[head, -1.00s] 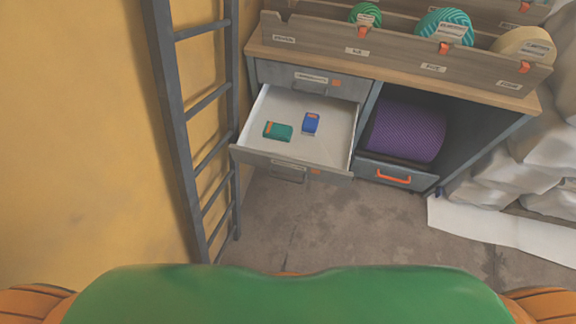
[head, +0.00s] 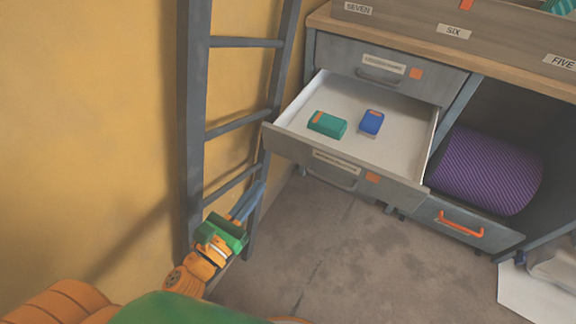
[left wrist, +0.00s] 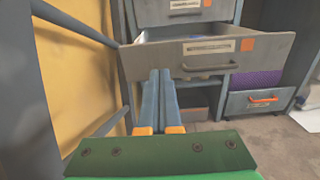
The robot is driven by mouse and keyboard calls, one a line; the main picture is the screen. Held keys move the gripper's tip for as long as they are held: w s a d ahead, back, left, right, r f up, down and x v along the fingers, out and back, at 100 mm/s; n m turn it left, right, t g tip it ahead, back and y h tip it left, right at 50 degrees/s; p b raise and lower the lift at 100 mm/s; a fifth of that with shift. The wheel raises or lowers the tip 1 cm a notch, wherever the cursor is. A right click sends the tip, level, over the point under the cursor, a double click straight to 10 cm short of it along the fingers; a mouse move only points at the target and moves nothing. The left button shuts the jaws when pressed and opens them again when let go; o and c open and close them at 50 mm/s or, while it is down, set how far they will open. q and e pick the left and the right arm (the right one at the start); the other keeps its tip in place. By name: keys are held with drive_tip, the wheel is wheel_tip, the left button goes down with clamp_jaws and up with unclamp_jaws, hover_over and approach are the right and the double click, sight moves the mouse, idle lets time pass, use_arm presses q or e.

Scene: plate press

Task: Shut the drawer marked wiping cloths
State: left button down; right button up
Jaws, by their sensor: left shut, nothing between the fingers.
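The open drawer (head: 290,147) is pulled out of the grey cabinet, with a label, a handle (head: 332,180) and an orange square on its front. The label is too small to read. A green box (head: 327,124) and a blue box (head: 371,122) lie inside it. The drawer front also shows in the left wrist view (left wrist: 262,52). My left gripper (head: 252,192) is shut and empty, in front of the drawer and lower left of it, near the ladder. In the left wrist view its fingers (left wrist: 160,80) point toward the drawer front. My right gripper is out of view.
A grey ladder (head: 193,110) leans by the yellow wall, close to my left gripper. A closed drawer (head: 350,55) sits above the open one. A purple roll (head: 487,170) lies in the open bay at right, above an orange-handled drawer (head: 425,220). The floor in front is clear.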

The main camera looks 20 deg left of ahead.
sight(294, 140)
use_arm(q)
drive_tip(key=x, duration=1.2)
drive_tip(key=shift+w+d+r+p, duration=0.1)
drive_tip(key=shift+w+r+p, duration=0.05)
drive_tip(key=shift+w+p, duration=0.25)
drive_tip(key=shift+w+d, duration=0.1)
drive_tip(key=shift+w, duration=0.3)
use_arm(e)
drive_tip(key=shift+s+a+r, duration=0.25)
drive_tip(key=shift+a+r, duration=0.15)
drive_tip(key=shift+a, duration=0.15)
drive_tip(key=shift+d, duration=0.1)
